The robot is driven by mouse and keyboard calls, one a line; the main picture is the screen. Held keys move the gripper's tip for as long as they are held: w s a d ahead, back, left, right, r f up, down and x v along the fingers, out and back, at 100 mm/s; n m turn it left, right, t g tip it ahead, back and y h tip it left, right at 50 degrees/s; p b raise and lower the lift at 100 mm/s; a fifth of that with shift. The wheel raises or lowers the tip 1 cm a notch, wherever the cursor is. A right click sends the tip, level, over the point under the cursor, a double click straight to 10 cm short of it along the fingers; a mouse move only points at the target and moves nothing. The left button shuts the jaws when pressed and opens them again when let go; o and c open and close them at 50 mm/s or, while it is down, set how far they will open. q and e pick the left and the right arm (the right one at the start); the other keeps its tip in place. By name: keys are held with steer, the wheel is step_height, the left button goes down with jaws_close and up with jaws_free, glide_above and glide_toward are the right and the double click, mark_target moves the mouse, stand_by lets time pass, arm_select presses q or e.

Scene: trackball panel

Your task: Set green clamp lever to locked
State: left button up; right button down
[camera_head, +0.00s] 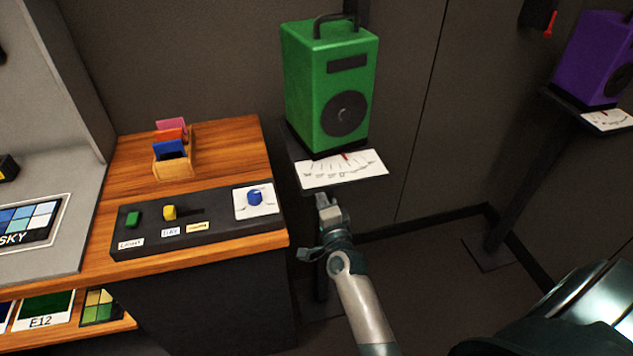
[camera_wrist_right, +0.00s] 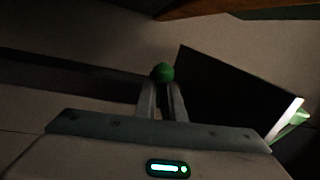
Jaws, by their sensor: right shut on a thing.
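The green speaker-like box (camera_head: 330,85) with a top handle stands on a post-mounted plate with a white dial scale (camera_head: 343,172). My right gripper (camera_head: 323,203) is just below and in front of that scale plate. In the right wrist view, the fingers of my right gripper (camera_wrist_right: 163,88) are shut on a small round green knob (camera_wrist_right: 162,72), which appears to be the end of the green clamp lever. The rest of the lever and its locked or unlocked position cannot be made out. In the head view the knob is hidden. My left gripper is not in view.
Left is a wooden table (camera_head: 225,150) with a black control panel (camera_head: 150,245) holding green, yellow and blue knobs, and a card holder (camera_head: 173,165). A purple box (camera_head: 598,60) stands on another stand at right. In the wrist view, a dark plate (camera_wrist_right: 230,95) lies close right of the fingers.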

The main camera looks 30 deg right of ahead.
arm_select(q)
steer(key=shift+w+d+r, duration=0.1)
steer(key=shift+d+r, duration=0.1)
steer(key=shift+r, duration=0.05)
arm_select(e)
steer(key=shift+r+m, duration=0.25)
steer(key=shift+m, duration=0.35)
steer(key=c, duration=1.8)
jaws_free()
steer(key=shift+c, duration=0.2)
steer(key=shift+s+f, duration=0.1)
